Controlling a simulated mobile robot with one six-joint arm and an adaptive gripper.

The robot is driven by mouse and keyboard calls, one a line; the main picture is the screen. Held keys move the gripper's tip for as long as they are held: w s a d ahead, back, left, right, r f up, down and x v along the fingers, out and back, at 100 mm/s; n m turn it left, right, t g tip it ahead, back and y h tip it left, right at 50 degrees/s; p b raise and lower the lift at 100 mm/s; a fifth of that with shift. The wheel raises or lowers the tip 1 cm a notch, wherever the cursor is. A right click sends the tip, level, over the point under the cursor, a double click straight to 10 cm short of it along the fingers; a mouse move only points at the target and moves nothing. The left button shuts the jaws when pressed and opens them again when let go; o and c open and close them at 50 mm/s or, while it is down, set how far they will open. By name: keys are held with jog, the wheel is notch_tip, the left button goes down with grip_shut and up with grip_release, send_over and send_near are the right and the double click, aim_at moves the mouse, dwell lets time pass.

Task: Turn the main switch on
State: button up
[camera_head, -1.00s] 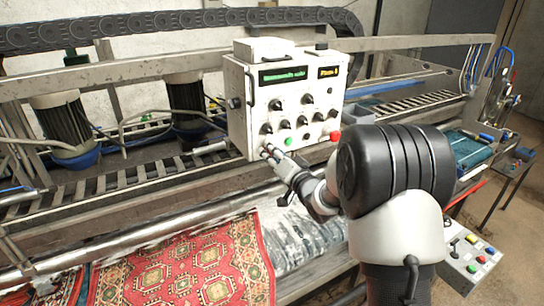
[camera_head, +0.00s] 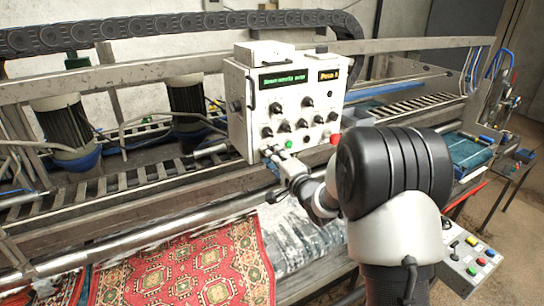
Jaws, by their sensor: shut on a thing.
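A white control box (camera_head: 240,125) with two lit displays, several black knobs, a green button (camera_head: 288,144) and a red button (camera_head: 335,138) stands in the middle of the machine. My gripper (camera_head: 270,153) is at the lower left of its front face, below the knobs. The fingers are shut on a small control there, which I take to be the main switch; the fingers hide most of it, and its position cannot be read.
A red patterned rug (camera_head: 190,270) lies on the machine bed at the lower left. A second panel (camera_head: 470,262) with coloured buttons is at the lower right. Metal rails and rollers (camera_head: 130,232) run below the box. Two motors (camera_head: 65,122) stand at the left.

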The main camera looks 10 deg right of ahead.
dwell(0.4)
jog(key=o, duration=1)
jog(key=shift+o, duration=0.2)
jog(key=v, duration=1.2)
